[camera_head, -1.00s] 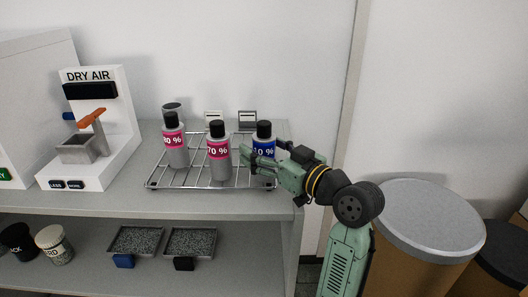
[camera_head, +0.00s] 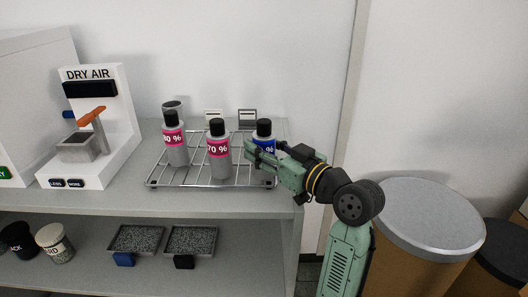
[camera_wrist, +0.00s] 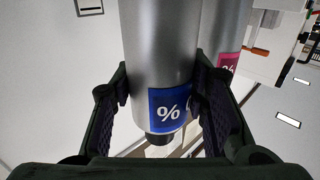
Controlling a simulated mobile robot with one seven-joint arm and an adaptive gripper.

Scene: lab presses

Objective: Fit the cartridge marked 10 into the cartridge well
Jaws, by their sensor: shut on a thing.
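The cartridge marked 10 is a silver bottle with a black cap (camera_head: 264,127) and a blue label, at the right end of the wire rack. My gripper (camera_head: 256,149) reaches in from the right and is shut on this cartridge, covering much of its body and label. In the wrist view the silver body (camera_wrist: 160,45) stands between my two fingers, with the blue "%" label (camera_wrist: 168,108) showing. I cannot tell whether its base touches the rack. A grey open block (camera_head: 78,148) with an orange lever is on the white DRY AIR unit; I cannot tell whether it is the cartridge well.
Two pink-labelled bottles, one marked 70 % (camera_head: 218,152) and one (camera_head: 173,140) farther left, stand on the wire rack (camera_head: 195,182). Small white card-like pieces (camera_head: 247,115) are behind. Two granule trays (camera_head: 135,240) lie on the lower shelf. A grey-topped drum (camera_head: 430,215) is at right.

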